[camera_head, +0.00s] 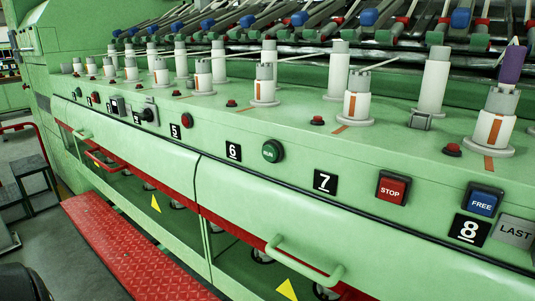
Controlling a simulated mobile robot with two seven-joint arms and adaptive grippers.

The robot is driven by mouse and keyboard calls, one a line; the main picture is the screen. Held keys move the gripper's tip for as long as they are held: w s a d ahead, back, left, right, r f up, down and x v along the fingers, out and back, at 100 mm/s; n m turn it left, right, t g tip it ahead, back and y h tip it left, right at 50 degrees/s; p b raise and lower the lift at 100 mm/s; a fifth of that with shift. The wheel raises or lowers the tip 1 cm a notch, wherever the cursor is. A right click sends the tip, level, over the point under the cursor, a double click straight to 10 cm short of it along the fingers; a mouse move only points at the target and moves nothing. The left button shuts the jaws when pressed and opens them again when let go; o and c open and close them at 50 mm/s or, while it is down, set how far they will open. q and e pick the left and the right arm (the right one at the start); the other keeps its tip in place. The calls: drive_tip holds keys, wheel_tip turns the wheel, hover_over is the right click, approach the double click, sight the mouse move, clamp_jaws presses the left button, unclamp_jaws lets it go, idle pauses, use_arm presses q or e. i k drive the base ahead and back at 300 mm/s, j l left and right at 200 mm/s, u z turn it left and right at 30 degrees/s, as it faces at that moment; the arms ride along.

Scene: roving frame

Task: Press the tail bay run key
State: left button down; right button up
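A round green key marked RUN (272,151) sits on the green front panel, between the number plates 6 (233,152) and 7 (325,182). A square red STOP key (392,190) is to its right, past plate 7. A square blue FREE key (483,201) is farther right, above plate 8 (469,230). A grey plate reading LAST (515,231) is at the right edge. I cannot tell from lettering which key belongs to the tail bay. Neither of my grippers shows.
A round red button (187,121) and a black knob (149,115) are farther left on the panel. White spindles and small red buttons line the ledge above. A handle (303,262) sticks out below. A red tread plate (130,245) lies along the machine; grey floor is at left.

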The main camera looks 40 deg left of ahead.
sight(270, 153)
drive_tip(key=k+j, duration=0.1)
drive_tip(key=j, duration=0.25)
drive_tip(key=k+j, duration=0.15)
drive_tip(key=j, duration=0.2)
drive_tip(key=k+j, duration=0.1)
drive_tip(key=j, duration=0.25)
drive_tip(key=k+j, duration=0.15)
drive_tip(key=j, duration=0.2)
drive_tip(key=k+j, duration=0.1)
drive_tip(key=j, duration=0.25)
drive_tip(key=k+j, duration=0.1)
drive_tip(key=j, duration=0.25)
